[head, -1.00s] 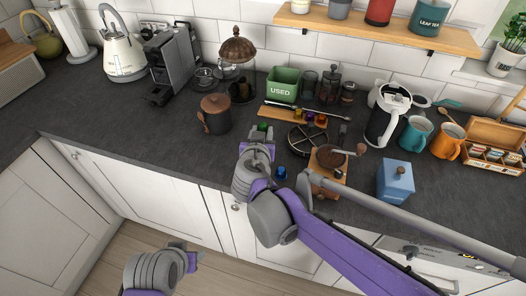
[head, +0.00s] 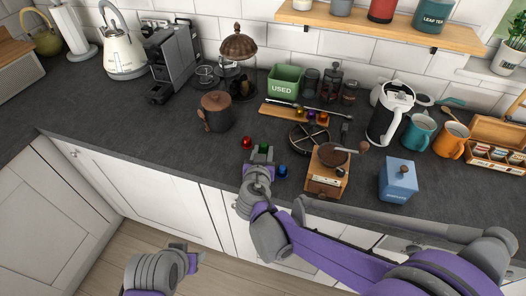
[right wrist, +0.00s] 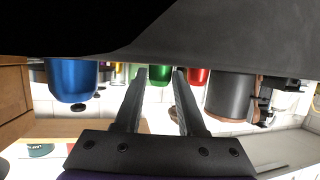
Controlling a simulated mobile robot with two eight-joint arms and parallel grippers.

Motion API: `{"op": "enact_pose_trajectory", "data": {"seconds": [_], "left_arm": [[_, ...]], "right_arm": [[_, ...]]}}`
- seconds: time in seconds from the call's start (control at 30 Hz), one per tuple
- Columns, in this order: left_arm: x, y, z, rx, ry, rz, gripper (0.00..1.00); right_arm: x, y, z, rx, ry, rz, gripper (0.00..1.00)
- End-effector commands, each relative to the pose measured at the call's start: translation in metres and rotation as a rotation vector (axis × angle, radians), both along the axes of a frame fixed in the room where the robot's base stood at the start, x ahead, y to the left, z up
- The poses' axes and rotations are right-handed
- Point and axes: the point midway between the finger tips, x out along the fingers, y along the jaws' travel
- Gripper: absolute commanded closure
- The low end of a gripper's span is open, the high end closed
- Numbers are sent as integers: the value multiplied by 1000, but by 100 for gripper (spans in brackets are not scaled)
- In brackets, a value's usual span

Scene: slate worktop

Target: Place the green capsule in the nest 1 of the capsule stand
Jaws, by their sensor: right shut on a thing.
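The green capsule (head: 264,149) is between the fingertips of my right gripper (head: 262,154), near the front of the worktop. In the right wrist view, the green capsule (right wrist: 161,75) shows between the two fingers, which are shut on it; I cannot tell whether it touches the worktop. The capsule stand (head: 272,111) appears to be the long wooden holder behind, with several coloured capsules on its middle and right part. Its separate nests are too small to make out. My left gripper (head: 190,262) is low in front of the cabinets, and its jaw state is unclear.
A red capsule (head: 247,141) stands left of my right gripper and a blue capsule (head: 282,171) right of it. A round dark rack (head: 307,138), a wooden grinder (head: 326,180) and a brown canister (head: 216,112) are around. The worktop's left front is clear.

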Motion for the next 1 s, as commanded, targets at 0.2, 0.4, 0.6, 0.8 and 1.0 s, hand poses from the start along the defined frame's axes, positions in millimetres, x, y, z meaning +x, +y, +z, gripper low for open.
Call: {"op": "enact_pose_trajectory", "data": {"seconds": [0.2,0.4,0.6,0.8,1.0], "left_arm": [[0,0,-1,0,0,0,50],[0,0,-1,0,0,0,50],[-1,0,-7,0,3,0,50],[0,0,-3,0,1,0,50],[0,0,0,0,0,0,50]], "right_arm": [[0,0,-1,0,0,0,32],[0,0,-1,0,0,0,30],[0,0,-6,0,1,0,30],[-32,4,11,0,0,3,30],[-68,8,29,1,0,3,30]]}}
